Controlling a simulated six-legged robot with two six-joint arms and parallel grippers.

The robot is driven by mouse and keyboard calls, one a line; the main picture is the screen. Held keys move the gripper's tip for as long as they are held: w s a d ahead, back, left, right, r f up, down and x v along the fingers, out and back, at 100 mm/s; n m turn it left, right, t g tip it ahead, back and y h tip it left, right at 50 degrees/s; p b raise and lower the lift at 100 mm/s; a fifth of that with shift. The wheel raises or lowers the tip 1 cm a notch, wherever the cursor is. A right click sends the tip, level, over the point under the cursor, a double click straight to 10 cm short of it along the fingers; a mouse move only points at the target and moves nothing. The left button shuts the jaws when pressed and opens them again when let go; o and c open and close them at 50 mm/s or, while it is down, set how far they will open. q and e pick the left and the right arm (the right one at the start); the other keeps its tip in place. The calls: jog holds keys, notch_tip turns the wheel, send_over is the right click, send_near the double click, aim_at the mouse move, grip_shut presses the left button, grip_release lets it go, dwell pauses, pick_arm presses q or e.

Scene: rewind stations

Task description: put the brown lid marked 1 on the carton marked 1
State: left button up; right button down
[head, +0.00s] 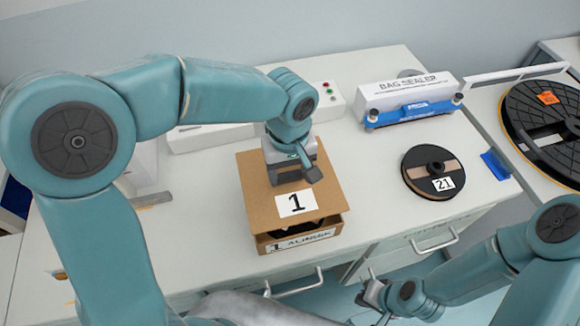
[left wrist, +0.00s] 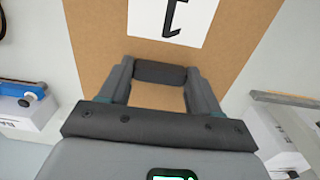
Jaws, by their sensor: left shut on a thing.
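The brown lid marked 1 (head: 258,193) is over the open carton marked 1 (head: 300,237) in the head view. A dark gap shows between the lid's front edge and the carton, so the lid is not flush there. The carton's back is hidden under the lid. My left gripper (head: 295,178) is above the middle of the lid and shut on it. In the left wrist view, the lid (left wrist: 95,60) lies beyond the fingers, which meet at a dark bar (left wrist: 160,73). My right gripper (head: 376,304) is low at the front, away from the lid; its jaw opening is unclear.
A bag sealer (head: 408,92) stands at the back. A black reel marked 21 (head: 432,172) lies right of the carton. A large reel (head: 545,130) is at the far right. A white box with buttons (head: 322,98) is behind the lid. The counter between carton and reel 21 is clear.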

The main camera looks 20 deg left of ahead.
aim_at(290, 185)
pick_arm(q)
jog(key=shift+w+f+b, duration=0.15)
jog(key=shift+f+b, duration=1.5)
jog(key=shift+f, duration=0.65)
jog(key=shift+f+b, duration=0.2)
jog(key=shift+b, duration=0.2)
jog(key=shift+f+b, duration=0.3)
jog(key=shift+f+b, duration=0.55)
jog(key=shift+f, duration=0.1)
jog(key=o, duration=1.1)
